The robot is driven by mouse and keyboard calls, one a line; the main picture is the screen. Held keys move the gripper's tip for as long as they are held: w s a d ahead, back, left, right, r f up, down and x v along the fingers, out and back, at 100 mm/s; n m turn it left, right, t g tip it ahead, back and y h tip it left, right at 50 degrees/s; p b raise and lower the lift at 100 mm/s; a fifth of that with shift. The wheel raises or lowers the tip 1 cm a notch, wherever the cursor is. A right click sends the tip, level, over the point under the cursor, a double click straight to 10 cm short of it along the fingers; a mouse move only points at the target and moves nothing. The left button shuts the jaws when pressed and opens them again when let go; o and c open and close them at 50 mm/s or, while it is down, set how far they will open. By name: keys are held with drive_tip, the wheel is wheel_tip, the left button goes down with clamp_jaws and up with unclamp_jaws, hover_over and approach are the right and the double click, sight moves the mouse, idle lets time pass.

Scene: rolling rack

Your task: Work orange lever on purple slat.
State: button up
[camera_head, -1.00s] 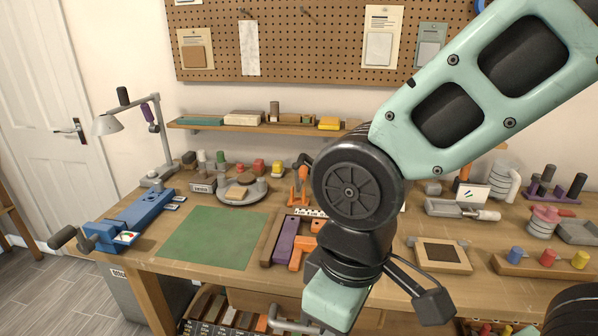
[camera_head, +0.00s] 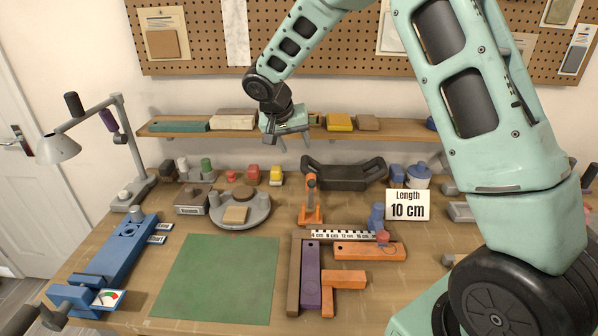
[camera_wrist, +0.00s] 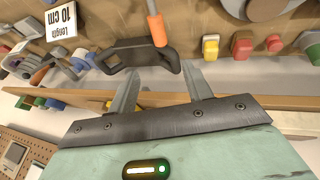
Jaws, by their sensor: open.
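The orange lever (camera_head: 311,202) stands upright on an orange base on the bench, just behind the far end of the purple slat. Its orange grip (camera_wrist: 157,30) on a grey rod shows at the top of the wrist view. The purple slat (camera_head: 310,277) lies lengthwise between a brown strip and orange pieces; I do not see it in the wrist view. My gripper (camera_head: 294,142) is open and empty, raised in front of the wall shelf, above and behind the lever. Its two fingers (camera_wrist: 162,84) are apart, and the lever's grip is beyond them, not between them.
A black two-handled piece (camera_head: 345,173) lies behind the lever. A "Length 10 cm" card (camera_head: 407,205) stands to the right. The shelf (camera_head: 225,132) is close to my gripper. A green mat (camera_head: 217,279) lies left of the slat, bare.

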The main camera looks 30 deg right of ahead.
sight(310, 178)
drive_tip(key=p+x, duration=0.5)
drive_tip(key=x, duration=1.2)
drive_tip(key=shift+s, duration=0.15)
clamp_jaws()
